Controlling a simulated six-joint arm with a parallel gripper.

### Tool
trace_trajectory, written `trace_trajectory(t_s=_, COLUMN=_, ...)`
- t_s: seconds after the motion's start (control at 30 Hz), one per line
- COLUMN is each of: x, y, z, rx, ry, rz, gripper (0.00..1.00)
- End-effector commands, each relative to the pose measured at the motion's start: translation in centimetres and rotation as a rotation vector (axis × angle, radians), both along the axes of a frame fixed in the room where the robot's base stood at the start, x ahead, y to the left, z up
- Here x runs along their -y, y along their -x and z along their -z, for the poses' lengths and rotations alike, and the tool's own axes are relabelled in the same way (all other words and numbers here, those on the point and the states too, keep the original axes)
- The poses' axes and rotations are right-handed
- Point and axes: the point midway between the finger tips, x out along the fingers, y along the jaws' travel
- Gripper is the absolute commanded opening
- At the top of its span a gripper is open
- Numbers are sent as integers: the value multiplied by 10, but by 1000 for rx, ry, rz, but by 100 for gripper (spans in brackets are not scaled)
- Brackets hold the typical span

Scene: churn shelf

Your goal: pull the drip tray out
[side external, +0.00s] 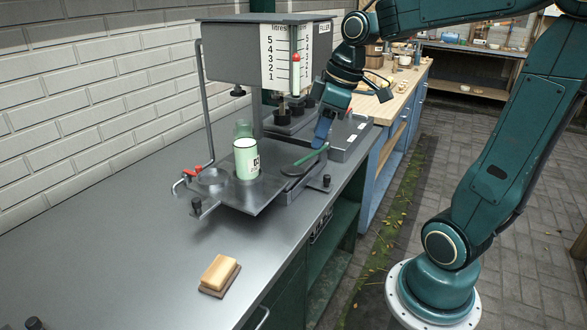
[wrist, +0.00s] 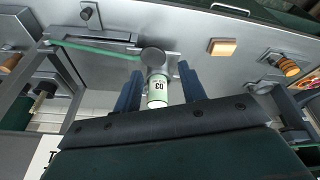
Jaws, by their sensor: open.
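A flat grey metal plate (side external: 264,203), which looks like the drip tray, sits under the filler on the bench. My gripper (side external: 322,136) is above and to the right of the plate, near a green bar (side external: 311,155) on a dark grey part. In the wrist view my open gripper (wrist: 160,70) has its two blue fingers apart. The can (wrist: 158,90) shows between them, but I cannot tell its depth. The green bar (wrist: 98,49) lies left of the fingers.
The grey filler box (side external: 262,55) with a numbered scale stands over the plate. A red-handled valve (side external: 192,173) is at its left. A yellow block (side external: 219,272) lies on the open front bench. A brick wall (side external: 100,80) closes the back. Dark knobs (side external: 283,113) stand behind.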

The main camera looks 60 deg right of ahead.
Motion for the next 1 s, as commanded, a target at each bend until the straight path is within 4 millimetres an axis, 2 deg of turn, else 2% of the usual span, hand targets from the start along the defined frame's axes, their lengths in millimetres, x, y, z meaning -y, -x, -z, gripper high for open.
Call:
trace_trajectory(t_s=0.1, x=30, y=-13, z=8, rx=-21, ry=-12, rz=-54, gripper=41)
trace_trajectory(t_s=0.33, x=89, y=-26, z=26, rx=-29, ry=-38, rz=-178, gripper=41)
trace_trajectory(t_s=0.5, x=138, y=-27, z=45, rx=-16, ry=-62, rz=-266, gripper=41)
trace_trajectory(t_s=0.7, x=187, y=-17, z=68, rx=15, ry=-87, rz=-360, gripper=41)
trace_trajectory(t_s=0.83, x=206, y=-10, z=78, rx=34, ry=-93, rz=-398, gripper=41)
trace_trajectory(t_s=1.0, x=215, y=-7, z=82, rx=46, ry=-96, rz=-420, gripper=41)
